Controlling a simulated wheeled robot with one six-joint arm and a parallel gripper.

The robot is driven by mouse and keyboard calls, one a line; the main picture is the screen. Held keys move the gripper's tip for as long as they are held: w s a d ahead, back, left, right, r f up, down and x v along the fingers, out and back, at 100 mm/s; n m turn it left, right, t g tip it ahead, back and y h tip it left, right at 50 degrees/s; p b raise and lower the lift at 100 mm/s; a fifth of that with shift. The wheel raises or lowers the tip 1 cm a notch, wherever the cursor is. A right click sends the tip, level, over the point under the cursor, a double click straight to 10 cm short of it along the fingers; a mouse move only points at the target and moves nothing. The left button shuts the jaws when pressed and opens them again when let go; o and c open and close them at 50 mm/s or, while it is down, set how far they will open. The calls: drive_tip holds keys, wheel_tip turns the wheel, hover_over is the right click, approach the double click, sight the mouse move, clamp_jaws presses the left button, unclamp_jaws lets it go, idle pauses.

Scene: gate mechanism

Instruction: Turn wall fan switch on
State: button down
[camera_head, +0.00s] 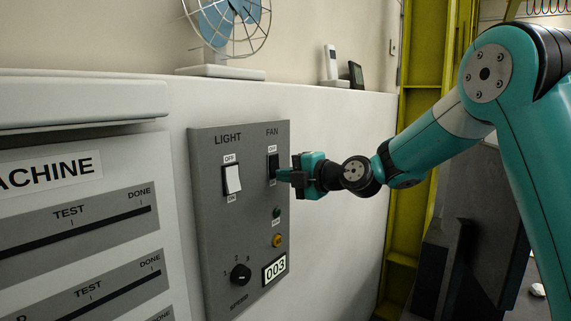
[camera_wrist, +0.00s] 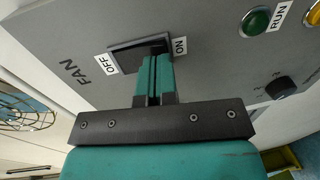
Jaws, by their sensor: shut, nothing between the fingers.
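The fan switch (camera_head: 273,164) is a black rocker on the grey wall panel (camera_head: 212,260), under the word FAN, with an OFF label above it. In the wrist view the fan switch (camera_wrist: 136,54) lies between its OFF and ON labels. My gripper (camera_head: 281,175) is shut and empty. Its fingertips are at the lower, ON end of the rocker in the head view. In the wrist view the shut fingertips (camera_wrist: 156,62) overlap the ON end; I cannot tell whether they touch it. The fingers hide part of the rocker.
A white light switch (camera_head: 232,179) is left of the fan switch. A green button (camera_head: 277,212), a yellow button (camera_head: 277,240) and a black speed knob (camera_head: 241,275) sit below. A blue-bladed fan (camera_head: 228,20) stands on the ledge above.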

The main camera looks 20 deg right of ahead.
drive_tip(key=shift+w+a, duration=0.1)
drive_tip(key=shift+f, duration=0.1)
drive_tip(key=s+d+f+b, duration=0.2)
drive_tip(key=s+d+b, duration=0.6)
drive_tip(key=b, duration=0.5)
drive_tip(key=shift+s+b, duration=0.35)
drive_tip(key=shift+s, duration=1.05)
idle(1.6)
